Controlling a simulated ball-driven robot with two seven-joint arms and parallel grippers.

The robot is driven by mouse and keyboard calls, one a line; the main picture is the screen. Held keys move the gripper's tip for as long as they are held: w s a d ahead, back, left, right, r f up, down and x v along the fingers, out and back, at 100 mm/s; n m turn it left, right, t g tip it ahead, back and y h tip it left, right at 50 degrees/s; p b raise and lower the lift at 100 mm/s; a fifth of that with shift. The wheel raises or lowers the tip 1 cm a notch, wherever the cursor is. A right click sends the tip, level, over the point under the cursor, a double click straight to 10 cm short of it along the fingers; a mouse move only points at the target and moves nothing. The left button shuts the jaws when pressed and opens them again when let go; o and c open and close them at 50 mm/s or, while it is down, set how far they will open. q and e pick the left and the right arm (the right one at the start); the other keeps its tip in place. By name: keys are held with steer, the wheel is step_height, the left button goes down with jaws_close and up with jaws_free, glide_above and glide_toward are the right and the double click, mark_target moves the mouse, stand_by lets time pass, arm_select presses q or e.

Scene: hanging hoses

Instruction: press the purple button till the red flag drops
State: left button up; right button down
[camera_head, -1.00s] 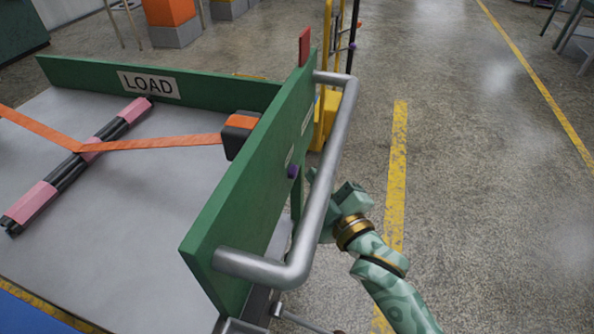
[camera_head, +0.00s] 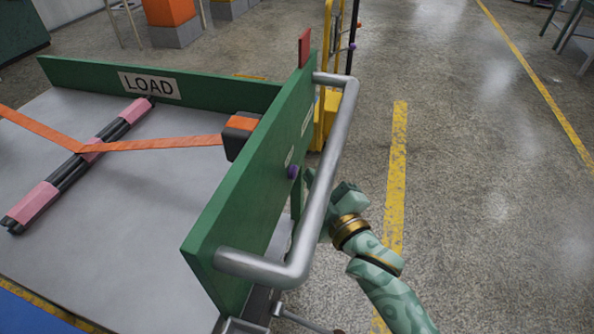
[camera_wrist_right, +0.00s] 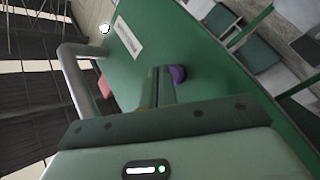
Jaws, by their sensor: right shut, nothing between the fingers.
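The purple button (camera_head: 293,171) sits on the outer face of the green end board (camera_head: 228,215) of a cart. The red flag (camera_head: 305,47) stands upright on the board's top edge. My right gripper (camera_head: 307,178) is behind the grey handle bar, close to the button. In the right wrist view the shut, empty fingers (camera_wrist_right: 162,72) lie just beside the purple button (camera_wrist_right: 177,74), level with it or nearly so. I cannot tell whether they touch it. My left gripper is not in view.
The grey tubular handle (camera_head: 335,150) loops out from the board, between my head and the right gripper. An orange strap (camera_head: 160,142) runs over dark hoses with pink bands (camera_head: 75,170) on the cart bed. Floor to the right is clear.

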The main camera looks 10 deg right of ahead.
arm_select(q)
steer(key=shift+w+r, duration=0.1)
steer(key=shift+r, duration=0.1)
arm_select(e)
steer(key=shift+w+a, duration=0.25)
steer(key=shift+a, duration=0.35)
stand_by(0.5)
stand_by(0.9)
arm_select(q)
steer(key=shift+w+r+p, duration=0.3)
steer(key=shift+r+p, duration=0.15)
steer(key=shift+p, duration=0.25)
arm_select(e)
steer(key=shift+s+d, duration=0.4)
steer(key=shift+d, duration=0.45)
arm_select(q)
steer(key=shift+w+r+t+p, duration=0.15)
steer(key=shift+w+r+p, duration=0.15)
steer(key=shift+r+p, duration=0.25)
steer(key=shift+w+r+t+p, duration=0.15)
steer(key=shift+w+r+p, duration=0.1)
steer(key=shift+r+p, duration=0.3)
arm_select(e)
steer(key=d, duration=0.1)
steer(key=s+d, duration=0.1)
steer(key=d, duration=0.1)
steer(key=s+d, duration=0.1)
steer(key=shift+d, duration=0.3)
